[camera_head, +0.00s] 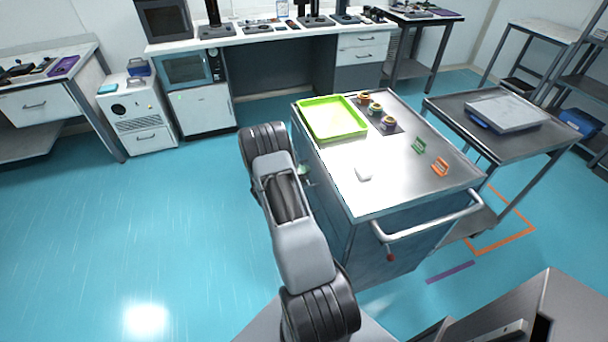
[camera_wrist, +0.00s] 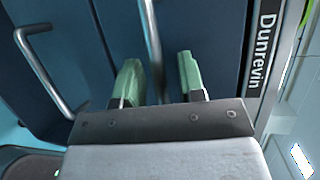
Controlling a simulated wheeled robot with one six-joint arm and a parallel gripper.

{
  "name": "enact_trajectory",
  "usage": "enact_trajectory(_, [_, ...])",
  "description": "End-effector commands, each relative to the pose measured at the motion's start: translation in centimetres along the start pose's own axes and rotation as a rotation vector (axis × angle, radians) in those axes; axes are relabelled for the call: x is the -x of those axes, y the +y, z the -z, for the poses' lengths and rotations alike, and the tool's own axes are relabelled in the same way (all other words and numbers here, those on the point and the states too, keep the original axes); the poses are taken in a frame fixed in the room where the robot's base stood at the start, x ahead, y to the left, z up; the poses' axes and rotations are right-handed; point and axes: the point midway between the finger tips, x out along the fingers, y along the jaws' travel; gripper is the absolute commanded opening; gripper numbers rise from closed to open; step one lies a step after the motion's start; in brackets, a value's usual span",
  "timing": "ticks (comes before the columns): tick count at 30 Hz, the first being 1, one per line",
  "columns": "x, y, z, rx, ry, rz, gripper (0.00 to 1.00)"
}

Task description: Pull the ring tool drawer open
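In the wrist view, my gripper (camera_wrist: 161,80) is open, its two green fingers standing apart in front of dark blue drawer fronts. A grey bar handle (camera_wrist: 149,30) runs down between the fingers, with a visible gap on the right finger's side. Its drawer front (camera_wrist: 190,25) looks shut. No label shows which drawer is the ring tool drawer. In the head view, my arm reaches to the left side of the steel-topped cart (camera_head: 330,185). A small green part of my gripper (camera_head: 304,170) shows there; the handle is hidden.
A second bar handle (camera_wrist: 45,70) is at the left in the wrist view. Open blue floor (camera_head: 150,230) lies left of the cart.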

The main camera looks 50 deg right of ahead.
Motion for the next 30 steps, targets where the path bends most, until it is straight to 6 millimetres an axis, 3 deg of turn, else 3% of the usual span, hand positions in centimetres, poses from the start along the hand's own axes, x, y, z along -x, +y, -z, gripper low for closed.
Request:
enact_trajectory(7, [-0.02, 0.01, 0.0, 0.0, 0.0, 0.0, 0.36])
enact_trajectory(18, [0.0, 0.01, 0.0, 0.0, 0.0, 0.0, 0.0])
enact_trajectory(30, [0.06, 0.02, -0.02, 0.0, 0.0, 0.0, 0.0])
